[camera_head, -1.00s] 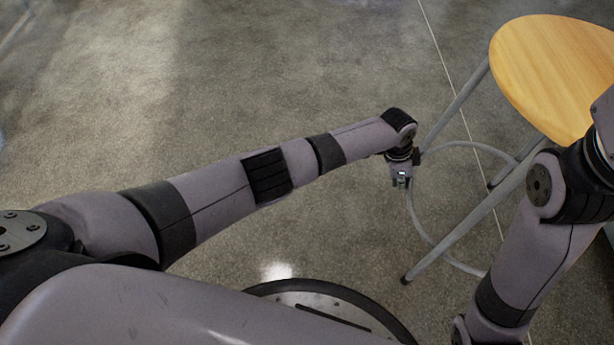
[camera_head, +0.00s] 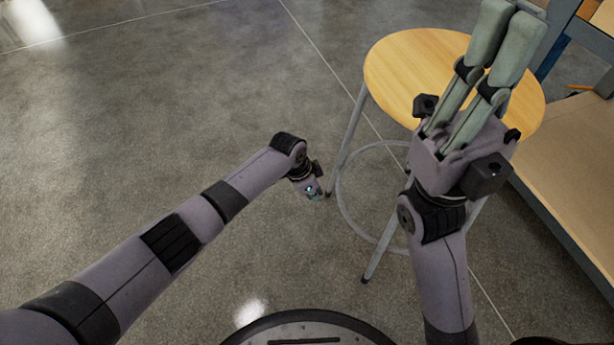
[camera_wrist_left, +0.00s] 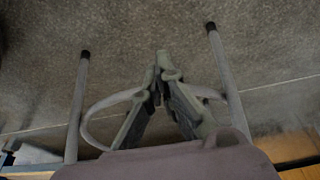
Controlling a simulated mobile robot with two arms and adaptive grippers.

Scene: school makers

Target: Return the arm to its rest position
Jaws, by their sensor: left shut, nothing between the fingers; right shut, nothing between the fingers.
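My left arm reaches in from the left in the head view. Its gripper (camera_head: 316,193) points down beside the stool's left leg, small and partly hidden by the wrist. In the left wrist view the left gripper's fingers (camera_wrist_left: 162,68) meet at the tips with nothing between them. My right gripper (camera_head: 505,38) points up and away in the head view, over the right part of the stool seat. Its two long grey-green fingers lie close together, empty.
A stool with a round wooden seat (camera_head: 400,62) and grey metal legs stands ahead, partly hidden behind my right gripper. A shelf or bench with a wooden board (camera_head: 570,150) is at the right. The concrete floor (camera_head: 150,120) at the left is clear.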

